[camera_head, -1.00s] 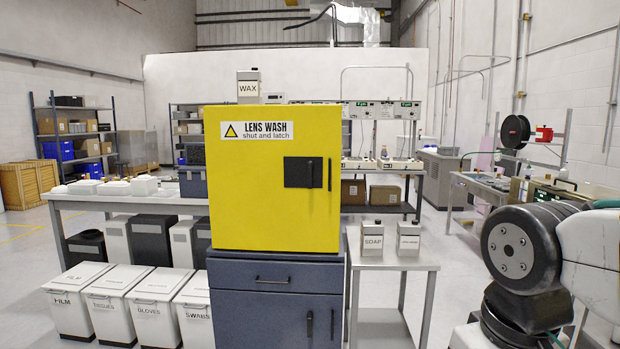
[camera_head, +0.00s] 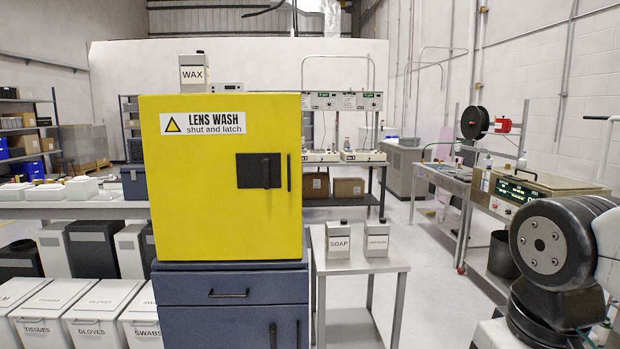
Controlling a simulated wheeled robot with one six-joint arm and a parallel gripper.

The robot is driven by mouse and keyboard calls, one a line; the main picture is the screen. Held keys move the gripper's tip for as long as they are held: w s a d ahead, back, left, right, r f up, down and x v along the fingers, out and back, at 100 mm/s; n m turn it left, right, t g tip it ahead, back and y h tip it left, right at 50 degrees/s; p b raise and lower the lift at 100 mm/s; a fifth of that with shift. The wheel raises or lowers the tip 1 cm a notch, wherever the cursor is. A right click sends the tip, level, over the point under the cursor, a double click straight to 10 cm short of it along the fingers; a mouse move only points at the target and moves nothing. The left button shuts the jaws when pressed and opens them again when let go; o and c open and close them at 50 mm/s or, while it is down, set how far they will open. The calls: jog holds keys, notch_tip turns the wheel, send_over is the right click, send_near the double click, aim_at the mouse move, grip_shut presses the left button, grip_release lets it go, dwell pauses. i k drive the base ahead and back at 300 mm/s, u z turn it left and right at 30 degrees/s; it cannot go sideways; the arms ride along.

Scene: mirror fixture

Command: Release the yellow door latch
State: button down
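The yellow door (camera_head: 200,190) is the front of a box labelled "LENS WASH shut and latch", and it appears closed. Its latch (camera_head: 258,170) is a dark square plate with a black bar, on the right half of the door. A thin black vertical handle (camera_head: 289,172) is close to the door's right edge. The box stands on a dark blue cabinet (camera_head: 180,288). My arm shows at the lower right, well apart from the door. My gripper is out of view.
A small metal table (camera_head: 385,264) with a SOAP container (camera_head: 337,243) and another labelled container (camera_head: 376,241) stands right of the cabinet. A WAX container (camera_head: 193,73) sits on the box. White bins (camera_head: 98,306) stand at lower left. Floor between table and right-hand bench looks clear.

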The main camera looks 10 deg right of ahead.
aim_at(266, 161)
jog(key=z, duration=0.05)
jog(key=i, duration=0.95)
jog(key=u, duration=0.55)
